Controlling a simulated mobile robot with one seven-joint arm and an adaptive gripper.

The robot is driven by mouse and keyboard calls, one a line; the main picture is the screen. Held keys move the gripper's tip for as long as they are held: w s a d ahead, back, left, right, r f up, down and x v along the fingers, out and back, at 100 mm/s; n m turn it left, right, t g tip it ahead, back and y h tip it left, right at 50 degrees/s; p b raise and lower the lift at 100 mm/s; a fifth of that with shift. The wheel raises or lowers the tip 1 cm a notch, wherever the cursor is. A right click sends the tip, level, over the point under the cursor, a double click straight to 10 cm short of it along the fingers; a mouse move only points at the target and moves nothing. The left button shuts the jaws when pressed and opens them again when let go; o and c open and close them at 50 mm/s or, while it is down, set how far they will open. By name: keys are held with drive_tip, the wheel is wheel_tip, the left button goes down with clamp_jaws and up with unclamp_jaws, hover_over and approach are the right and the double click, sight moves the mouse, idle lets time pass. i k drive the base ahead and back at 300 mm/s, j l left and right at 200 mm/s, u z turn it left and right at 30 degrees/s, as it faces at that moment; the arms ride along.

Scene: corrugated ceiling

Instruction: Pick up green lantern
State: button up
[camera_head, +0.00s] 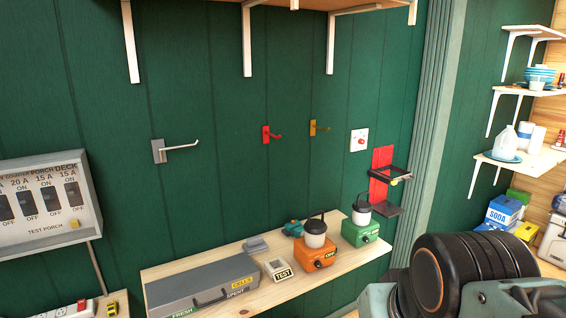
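The green lantern (359,235) stands upright on the light wooden shelf (331,272), towards its right end. It has a green base with an orange-marked knob on its front, a white globe and a dark handle on top. A similar orange lantern (314,256) stands close on its left. Part of my own arm fills the lower right of the head view, to the right of the green lantern and apart from it in the picture. My gripper's fingers do not show.
A grey case (203,287), a small tester box (278,270) and a teal item (292,228) share the shelf. A red wall bracket with a dark holder (388,172) is mounted above right of the green lantern. Hooks (268,134) stick out from the green wall.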

sight(354, 228)
drive_tip(key=i, duration=0.6)
drive_tip(key=i+z, duration=0.5)
drive_tip(key=i, duration=0.2)
